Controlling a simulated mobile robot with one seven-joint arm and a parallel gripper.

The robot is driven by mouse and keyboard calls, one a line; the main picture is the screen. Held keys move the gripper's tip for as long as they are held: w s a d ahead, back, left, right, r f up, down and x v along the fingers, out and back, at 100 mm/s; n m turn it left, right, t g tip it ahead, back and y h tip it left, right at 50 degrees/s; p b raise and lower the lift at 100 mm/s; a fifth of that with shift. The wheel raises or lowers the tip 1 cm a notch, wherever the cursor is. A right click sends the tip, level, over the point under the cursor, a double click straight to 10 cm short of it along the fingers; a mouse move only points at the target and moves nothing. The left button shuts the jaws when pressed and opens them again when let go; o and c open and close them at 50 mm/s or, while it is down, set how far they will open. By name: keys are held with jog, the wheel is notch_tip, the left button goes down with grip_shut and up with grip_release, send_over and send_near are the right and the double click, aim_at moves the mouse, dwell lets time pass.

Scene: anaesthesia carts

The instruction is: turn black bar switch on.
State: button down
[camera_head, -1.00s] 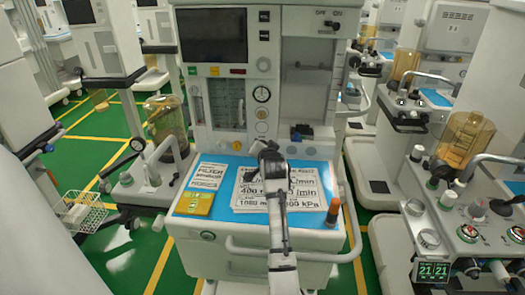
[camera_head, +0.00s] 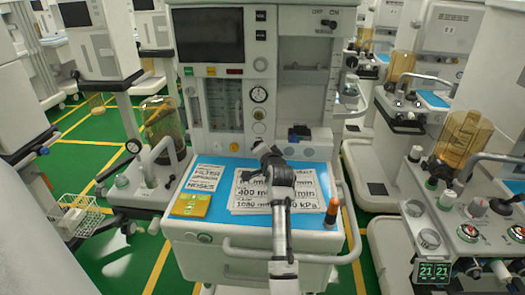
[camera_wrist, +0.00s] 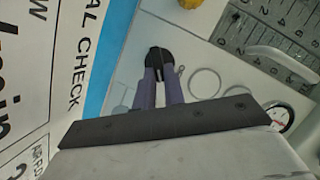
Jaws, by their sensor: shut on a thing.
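My gripper (camera_head: 258,147) is at the lower middle of the front panel of the nearest cart, just above its blue work surface (camera_head: 318,172). In the wrist view my gripper (camera_wrist: 160,62) shows two narrow grey-purple fingers close together, shut on a small, dark, rounded piece against the pale panel. This piece appears to be the black bar switch (camera_wrist: 159,54); the fingers cover part of it, so its angle is hard to tell. In the head view my gripper hides it. Another small dark switch (camera_head: 328,23) sits under OFF and ON labels at the cart's upper right.
A round gauge (camera_head: 259,95) and flow tubes (camera_head: 223,103) are on the panel. More carts stand at both sides.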

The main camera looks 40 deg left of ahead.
jog(key=c, duration=1.5)
grip_release()
jog(key=b+v, duration=0.2)
jog(key=v, duration=1.1)
jog(key=shift+s+d+r+b, duration=0.1)
jog(key=shift+s+d+b, duration=0.2)
jog(key=shift+b, duration=0.1)
